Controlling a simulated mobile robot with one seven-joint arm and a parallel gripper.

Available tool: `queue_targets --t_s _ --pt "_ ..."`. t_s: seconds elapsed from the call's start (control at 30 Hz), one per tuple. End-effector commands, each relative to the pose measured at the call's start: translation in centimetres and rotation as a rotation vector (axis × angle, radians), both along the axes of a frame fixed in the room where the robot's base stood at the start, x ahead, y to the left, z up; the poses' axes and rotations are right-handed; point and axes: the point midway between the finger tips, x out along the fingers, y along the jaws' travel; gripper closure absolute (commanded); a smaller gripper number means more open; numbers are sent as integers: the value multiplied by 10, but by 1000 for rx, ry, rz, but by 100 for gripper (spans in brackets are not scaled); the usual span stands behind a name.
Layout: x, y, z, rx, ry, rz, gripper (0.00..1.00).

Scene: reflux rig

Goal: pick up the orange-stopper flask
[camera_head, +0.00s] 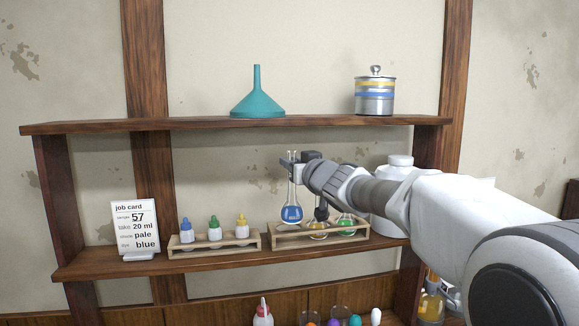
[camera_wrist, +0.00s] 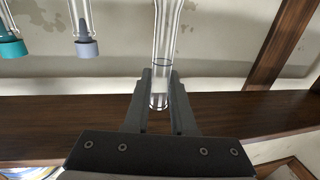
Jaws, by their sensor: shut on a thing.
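My gripper (camera_head: 290,160) is shut on the neck of a clear glass flask with blue liquid (camera_head: 291,213). The flask hangs upright above the left part of a wooden rack (camera_head: 280,242), its base higher than the other flasks. The wrist view, which looks upside down, shows its neck (camera_wrist: 164,40) between both fingers (camera_wrist: 159,85). No orange stopper shows on it. Two other necks there carry a teal stopper (camera_wrist: 12,48) and a lavender stopper (camera_wrist: 87,48). The rack also holds an amber flask (camera_head: 319,234), partly hidden by my arm, and a green flask (camera_head: 346,231).
A second rack (camera_head: 215,246) holds small dropper bottles left of the flask rack. A job card (camera_head: 135,228) stands at far left, a white jug (camera_head: 393,222) at right. The upper shelf (camera_head: 180,124) bears a funnel (camera_head: 257,104) and a tin (camera_head: 375,98). An orange item (camera_head: 310,323) shows below.

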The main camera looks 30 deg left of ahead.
Motion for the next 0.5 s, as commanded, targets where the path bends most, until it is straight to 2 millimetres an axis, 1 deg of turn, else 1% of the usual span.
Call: queue_targets --t_s 0.03,0.5 --pt "-6 -5 0 2 -1 0 100" --pt "-54 -46 0 2 -2 0 100"
